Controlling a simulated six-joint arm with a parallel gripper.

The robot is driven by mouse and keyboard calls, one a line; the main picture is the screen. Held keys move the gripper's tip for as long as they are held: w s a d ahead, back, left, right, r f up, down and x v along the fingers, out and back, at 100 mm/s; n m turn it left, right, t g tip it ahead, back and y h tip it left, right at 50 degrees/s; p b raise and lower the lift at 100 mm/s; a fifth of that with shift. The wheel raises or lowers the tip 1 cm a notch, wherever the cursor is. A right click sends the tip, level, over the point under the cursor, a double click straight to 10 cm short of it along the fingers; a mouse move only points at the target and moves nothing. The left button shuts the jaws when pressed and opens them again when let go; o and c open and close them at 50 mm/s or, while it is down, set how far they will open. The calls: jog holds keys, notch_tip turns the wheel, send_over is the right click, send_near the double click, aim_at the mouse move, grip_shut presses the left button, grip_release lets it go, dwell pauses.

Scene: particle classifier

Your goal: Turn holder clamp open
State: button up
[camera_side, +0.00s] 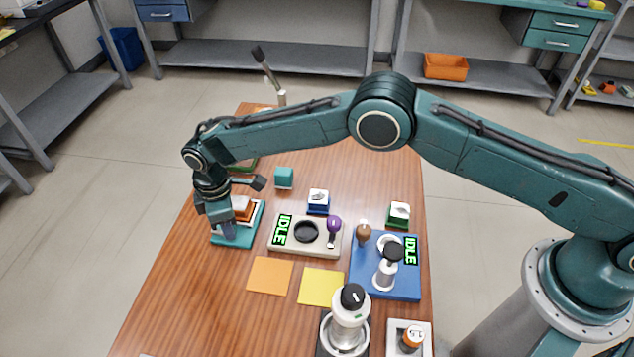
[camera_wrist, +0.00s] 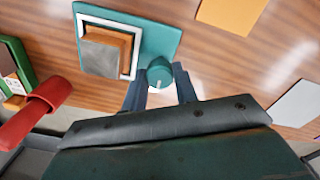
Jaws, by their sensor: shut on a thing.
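The holder is a teal plate (camera_side: 258,215) at the left of the table; it also shows in the wrist view (camera_wrist: 165,38). A white frame (camera_wrist: 136,48) on it surrounds an orange-brown and grey block (camera_wrist: 104,52). The clamp is a round teal knob (camera_wrist: 160,70) at the plate's corner, with a small pale mark on its near side. My gripper (camera_side: 226,232) points down at the holder. In the wrist view its fingers (camera_wrist: 160,90) are shut on the knob, one at each side. In the side view my gripper hides the knob.
Right of the holder stand a beige device (camera_side: 290,247) with an IDLE display and a blue device (camera_side: 372,285), also IDLE. An orange mat (camera_side: 270,275) and a yellow mat (camera_side: 321,287) lie in front. The table's left front is clear.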

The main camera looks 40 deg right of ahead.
jog(key=o, duration=1)
jog(key=shift+r, duration=0.1)
notch_tip(320, 180, up, 14)
jog(key=shift+f, duration=0.15)
dwell(0.3)
